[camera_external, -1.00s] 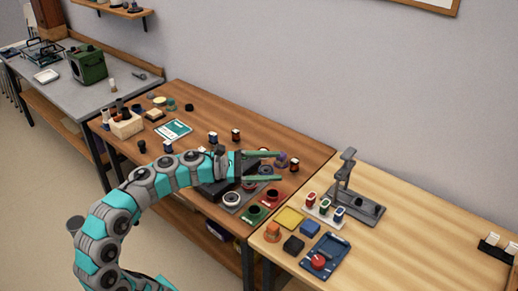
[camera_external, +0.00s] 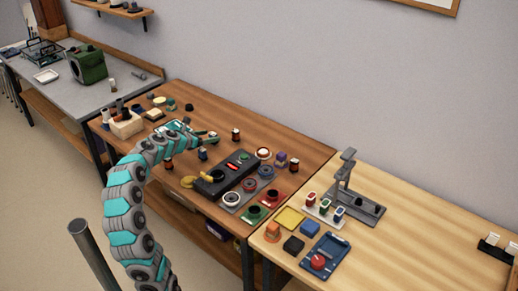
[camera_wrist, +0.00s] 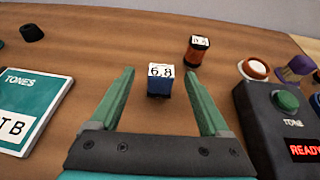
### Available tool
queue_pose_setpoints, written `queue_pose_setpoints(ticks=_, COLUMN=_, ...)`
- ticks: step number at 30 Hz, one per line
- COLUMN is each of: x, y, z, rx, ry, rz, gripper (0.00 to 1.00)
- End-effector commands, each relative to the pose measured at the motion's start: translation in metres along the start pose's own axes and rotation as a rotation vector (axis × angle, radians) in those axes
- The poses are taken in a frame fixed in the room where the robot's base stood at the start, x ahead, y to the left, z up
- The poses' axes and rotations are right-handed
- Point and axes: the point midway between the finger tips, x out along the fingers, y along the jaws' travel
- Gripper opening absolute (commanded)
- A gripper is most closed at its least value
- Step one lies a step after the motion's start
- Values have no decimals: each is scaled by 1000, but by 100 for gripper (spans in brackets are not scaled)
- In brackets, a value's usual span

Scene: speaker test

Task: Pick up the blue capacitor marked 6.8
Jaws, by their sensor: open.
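The blue capacitor (camera_wrist: 160,86) shows in the wrist view, upright on the wooden table, with a white label reading 6.8. It stands between the tips of my gripper (camera_wrist: 158,74), with a gap on both sides. The green fingers are open and empty. In the external view my gripper (camera_external: 206,137) is low over the middle of the brown table, and the capacitor there is hidden or cannot be told from the fingers.
An orange-brown capacitor (camera_wrist: 197,52) stands just behind to the right. A teal TONES booklet (camera_wrist: 28,108) lies left. A black tester (camera_wrist: 282,125) with a green button and a red READY display stands close on the right. More small capacitors (camera_external: 203,154) stand nearer the front.

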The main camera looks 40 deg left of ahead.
Motion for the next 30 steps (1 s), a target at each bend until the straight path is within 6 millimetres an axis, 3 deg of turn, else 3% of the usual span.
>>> queue_pose_setpoints(ticks=15, x=56, y=-2, z=0, rx=3, ry=0, rz=-4, gripper=80)
queue_pose_setpoints(ticks=22, x=58, y=-1, z=0, rx=2, ry=0, rz=-2, gripper=80)
queue_pose_setpoints(ticks=30, x=58, y=-1, z=0, rx=2, ry=0, rz=-2, gripper=51)
